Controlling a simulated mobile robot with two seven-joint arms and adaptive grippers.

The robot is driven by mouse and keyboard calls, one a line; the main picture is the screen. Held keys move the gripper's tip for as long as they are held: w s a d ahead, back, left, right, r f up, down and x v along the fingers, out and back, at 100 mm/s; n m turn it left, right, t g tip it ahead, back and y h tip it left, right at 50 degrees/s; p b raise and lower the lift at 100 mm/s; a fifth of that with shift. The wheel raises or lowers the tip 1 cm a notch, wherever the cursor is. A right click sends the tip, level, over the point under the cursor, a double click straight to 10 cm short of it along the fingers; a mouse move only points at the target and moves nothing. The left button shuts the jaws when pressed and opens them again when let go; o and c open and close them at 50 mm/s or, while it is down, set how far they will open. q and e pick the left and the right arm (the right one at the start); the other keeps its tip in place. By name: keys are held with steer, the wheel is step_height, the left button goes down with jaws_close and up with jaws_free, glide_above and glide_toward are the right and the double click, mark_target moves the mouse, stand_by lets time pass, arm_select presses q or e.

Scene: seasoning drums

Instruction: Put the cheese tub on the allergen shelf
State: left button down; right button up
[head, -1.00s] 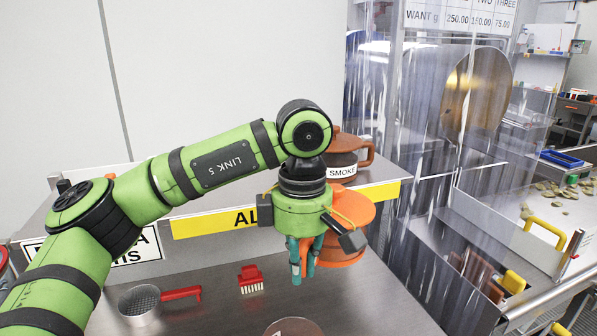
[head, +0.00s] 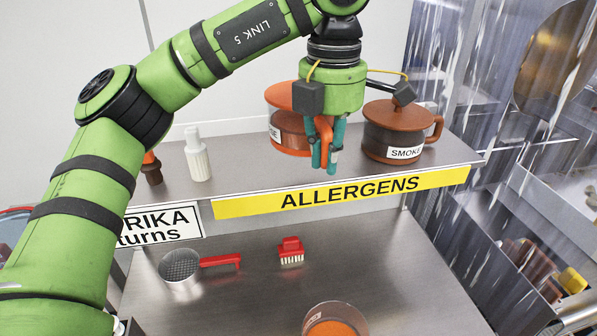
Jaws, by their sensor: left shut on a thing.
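The cheese tub (head: 290,133) has an orange lid and a partly hidden white label ending in "E". My left gripper (head: 325,160) is shut on its orange handle, at the tub's right side. The tub is upright in the head view, over the allergen shelf (head: 240,187) with the yellow "ALLERGENS" strip. I cannot tell whether its base touches the shelf. My gripper covers part of the tub's right side. My right gripper is not in view.
A brown lidded tub (head: 392,135) labelled "SMOKE" stands close on the right. A white bottle (head: 197,155) stands on the shelf at left. Below are a sieve (head: 180,267), a red brush (head: 291,250) and an open tub (head: 335,320). Clear strip curtains hang at right.

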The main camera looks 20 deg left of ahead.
arm_select(q)
steer(key=a+f+p, duration=0.2)
steer(key=a+f, duration=0.4)
steer(key=f, duration=0.1)
steer(key=shift+w+a+f, duration=0.15)
steer(key=shift+f, duration=0.1)
steer(key=c, duration=1.2)
jaws_free()
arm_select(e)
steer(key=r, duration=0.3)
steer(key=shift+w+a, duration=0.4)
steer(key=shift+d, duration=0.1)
